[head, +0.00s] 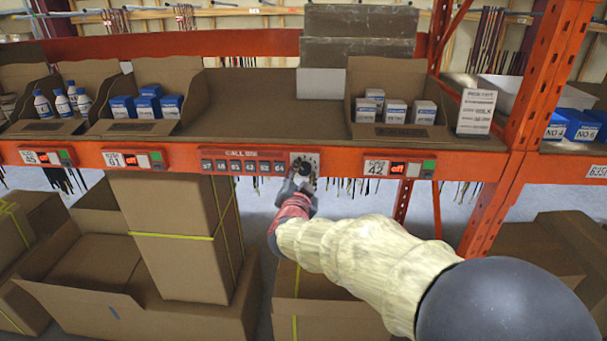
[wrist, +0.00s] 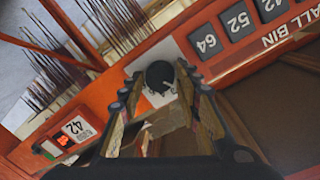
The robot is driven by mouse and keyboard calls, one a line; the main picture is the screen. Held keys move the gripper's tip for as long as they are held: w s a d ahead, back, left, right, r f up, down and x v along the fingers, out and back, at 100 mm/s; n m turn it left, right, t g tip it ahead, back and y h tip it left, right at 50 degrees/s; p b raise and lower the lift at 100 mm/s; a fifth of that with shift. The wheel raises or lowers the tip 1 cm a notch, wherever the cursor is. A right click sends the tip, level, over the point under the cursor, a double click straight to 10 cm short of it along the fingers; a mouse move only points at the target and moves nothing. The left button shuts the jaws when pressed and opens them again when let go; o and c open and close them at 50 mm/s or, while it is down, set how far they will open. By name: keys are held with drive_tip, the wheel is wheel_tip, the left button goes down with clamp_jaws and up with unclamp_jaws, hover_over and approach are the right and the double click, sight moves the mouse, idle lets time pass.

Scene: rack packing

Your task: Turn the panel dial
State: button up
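The panel dial (head: 302,166) is a dark round knob on a pale plate (head: 314,160) on the orange shelf beam, right of the red call-bin strip. In the wrist view the dial (wrist: 160,75) sits between and just beyond the tips of my gripper (wrist: 160,88). My gripper (head: 302,183) reaches up to the dial from below in the head view and partly covers the plate. Its two fingers are apart, one on each side of the dial. No gap or contact between fingertips and knob can be made out for sure.
The call-bin strip (head: 243,167) with numbered tiles lies left of the dial. A label unit marked 42 (head: 398,168) is to the right. Open bins of boxes (head: 395,108) and bottles stand on the shelf above. Cardboard boxes (head: 185,230) stand below the beam.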

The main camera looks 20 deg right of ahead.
drive_tip(key=shift+o, duration=1.4)
drive_tip(key=v, duration=1.2)
drive_tip(key=shift+f, duration=0.1)
